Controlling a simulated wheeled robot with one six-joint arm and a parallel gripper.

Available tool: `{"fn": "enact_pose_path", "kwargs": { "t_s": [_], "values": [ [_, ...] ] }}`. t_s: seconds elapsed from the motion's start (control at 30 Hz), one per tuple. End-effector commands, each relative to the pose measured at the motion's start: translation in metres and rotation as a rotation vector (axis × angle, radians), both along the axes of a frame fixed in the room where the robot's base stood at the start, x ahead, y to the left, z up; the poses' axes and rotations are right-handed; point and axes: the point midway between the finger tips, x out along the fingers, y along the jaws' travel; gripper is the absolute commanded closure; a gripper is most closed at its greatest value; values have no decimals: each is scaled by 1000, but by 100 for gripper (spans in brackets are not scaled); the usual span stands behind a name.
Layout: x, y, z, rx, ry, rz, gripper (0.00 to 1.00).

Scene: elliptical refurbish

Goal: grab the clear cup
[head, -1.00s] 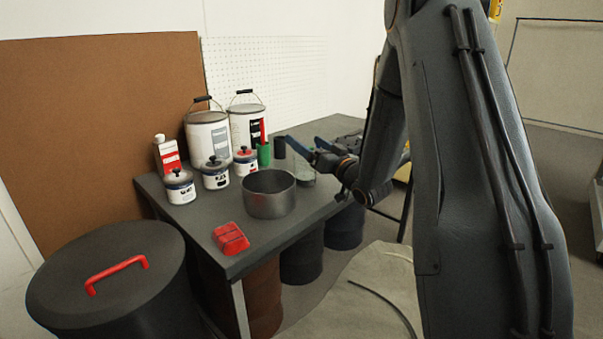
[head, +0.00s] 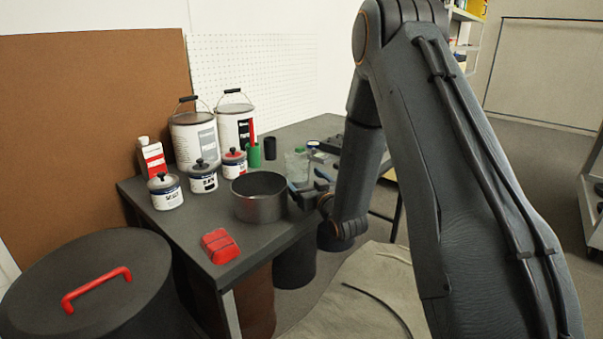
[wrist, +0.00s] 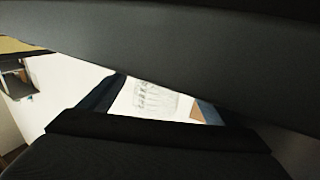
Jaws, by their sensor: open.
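The clear cup (head: 296,166) stands on the dark table, behind and right of the metal pot in the head view. In the wrist view a clear, ribbed shape that looks like the cup (wrist: 155,98) shows between the two fingers. My gripper (head: 304,179) is open, with its blue fingers at the table's right side, in front of the cup and beside the pot. I cannot tell whether a finger touches the cup. The cup's lower part is partly hidden by the gripper.
The metal pot (head: 260,198) stands close left of my gripper. A green cylinder (head: 254,155) and a black cylinder (head: 270,148) stand behind it. Paint cans (head: 203,178) crowd the left. A red block (head: 220,246) lies near the front corner. A dark surface (wrist: 220,50) crosses the wrist view.

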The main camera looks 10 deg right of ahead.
Motion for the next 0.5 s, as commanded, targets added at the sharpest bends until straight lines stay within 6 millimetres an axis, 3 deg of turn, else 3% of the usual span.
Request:
{"fn": "enact_pose_path", "kwargs": {
  "t_s": [0.23, 0.5],
  "values": [
    [35, 6, -1, 0, -1, -1, 17],
    [45, 7, -1, 1, 0, -2, 17]
  ]
}}
